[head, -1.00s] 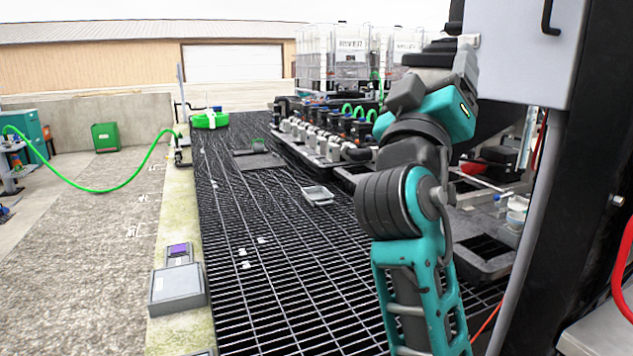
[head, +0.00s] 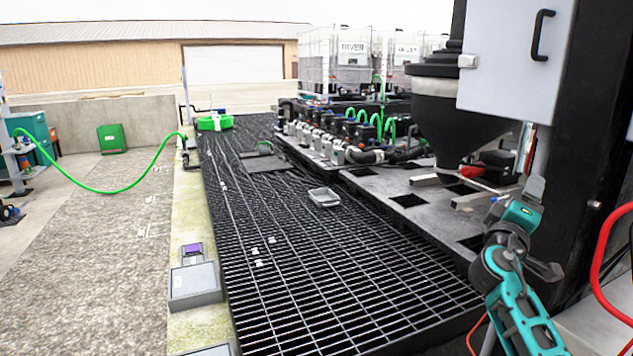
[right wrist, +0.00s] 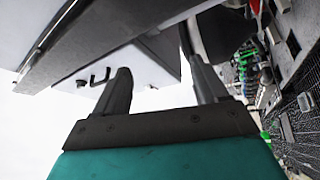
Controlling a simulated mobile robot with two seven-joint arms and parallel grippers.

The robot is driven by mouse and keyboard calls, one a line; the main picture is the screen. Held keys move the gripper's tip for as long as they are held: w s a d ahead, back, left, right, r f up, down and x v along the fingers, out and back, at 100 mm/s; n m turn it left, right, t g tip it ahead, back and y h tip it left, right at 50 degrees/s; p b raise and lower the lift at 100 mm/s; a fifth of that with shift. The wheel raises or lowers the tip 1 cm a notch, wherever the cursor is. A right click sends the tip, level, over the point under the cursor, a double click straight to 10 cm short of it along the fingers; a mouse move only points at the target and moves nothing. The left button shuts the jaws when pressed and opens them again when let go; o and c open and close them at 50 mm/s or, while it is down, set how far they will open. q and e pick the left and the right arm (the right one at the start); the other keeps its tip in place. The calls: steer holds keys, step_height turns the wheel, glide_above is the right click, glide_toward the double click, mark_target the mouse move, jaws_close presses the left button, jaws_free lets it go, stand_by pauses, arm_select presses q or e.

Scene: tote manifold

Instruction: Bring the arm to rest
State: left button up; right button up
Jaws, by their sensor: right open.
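My right arm (head: 515,290) is low at the right side of the head view, a teal and black arm beside the dark post. Behind the fingers are a pale cabinet with a black handle (right wrist: 100,77) and bright sky. My left gripper is not in view.
A dark post (head: 590,130), a grey cabinet (head: 515,60) and a red hose (head: 600,260) are close to my right arm. A black hopper (head: 440,115) hangs above the grey platform (head: 400,190). The black grating (head: 330,270) is mostly clear, with a small grey tray (head: 324,197) on it.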

steer(key=d+f+g, duration=0.2)
steer(key=d+f, duration=0.1)
steer(key=d, duration=0.6)
steer(key=w+a+f+m+t+y, duration=0.2)
steer(key=w+a+f+y, duration=0.1)
steer(key=a+y, duration=0.35)
steer(key=w+a+f+m+t+y, duration=0.1)
steer(key=w+a+f+t+y, duration=0.1)
steer(key=a+y, duration=0.45)
steer(key=s+a+f+g+y, duration=0.1)
steer(key=s+a+f, duration=0.2)
steer(key=s+f, duration=0.3)
steer(key=s+a+f+g, duration=0.1)
steer(key=s+a+f, duration=0.35)
steer(key=f, duration=0.35)
steer(key=s+a+f+g+y, duration=0.1)
steer(key=s+a+f+g, duration=0.1)
steer(key=s+f, duration=0.45)
steer(key=s+a+f+g, duration=0.1)
steer(key=s+a+f, duration=0.1)
steer(key=s, duration=0.4)
steer(key=s+a+f+g, duration=0.1)
steer(key=s+a+f, duration=0.2)
steer(key=s, duration=0.4)
steer(key=s+a+f+g+y, duration=0.1)
steer(key=s+a+f, duration=0.1)
steer(key=s, duration=0.5)
steer(key=shift+a+f, duration=0.2)
steer(key=shift+f, duration=0.6)
steer(key=shift+c, duration=0.2)
